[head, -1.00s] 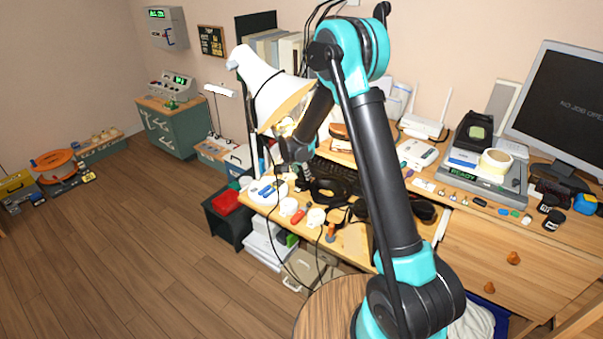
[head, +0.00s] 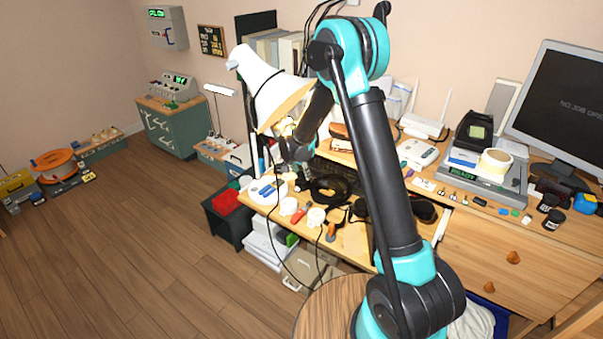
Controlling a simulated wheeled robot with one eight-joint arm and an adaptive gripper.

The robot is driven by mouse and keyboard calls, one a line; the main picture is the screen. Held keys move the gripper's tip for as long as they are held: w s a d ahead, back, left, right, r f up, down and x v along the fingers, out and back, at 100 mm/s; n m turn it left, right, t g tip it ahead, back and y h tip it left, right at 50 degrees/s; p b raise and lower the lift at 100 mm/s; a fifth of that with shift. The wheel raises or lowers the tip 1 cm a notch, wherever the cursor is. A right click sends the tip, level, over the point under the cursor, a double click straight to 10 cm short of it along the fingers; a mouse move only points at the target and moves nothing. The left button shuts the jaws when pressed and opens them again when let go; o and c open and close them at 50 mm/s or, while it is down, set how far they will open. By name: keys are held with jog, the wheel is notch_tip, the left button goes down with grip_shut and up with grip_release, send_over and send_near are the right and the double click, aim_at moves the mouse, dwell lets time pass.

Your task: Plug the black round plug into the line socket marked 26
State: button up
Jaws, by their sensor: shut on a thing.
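My gripper (head: 292,158) is at the back left of the wooden desk, below the white lamp shade. It is small and partly hidden by the lamp and my forearm. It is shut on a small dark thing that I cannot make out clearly. I cannot pick out the black round plug for certain. Two round white socket-like pieces, one on the left (head: 288,206) and one on the right (head: 316,217), sit near the desk's front edge. No number 26 can be read on either.
A white lamp (head: 268,88) stands close to my gripper. Black cable loops (head: 330,188) lie on the desk, and a thin cable hangs over its front.

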jog(key=shift+f, duration=0.65)
jog(key=o, duration=1.1)
jog(key=shift+r, duration=0.1)
jog(key=v, duration=0.7)
jog(key=shift+s+a+r, duration=0.1)
jog(key=shift+s, duration=0.05)
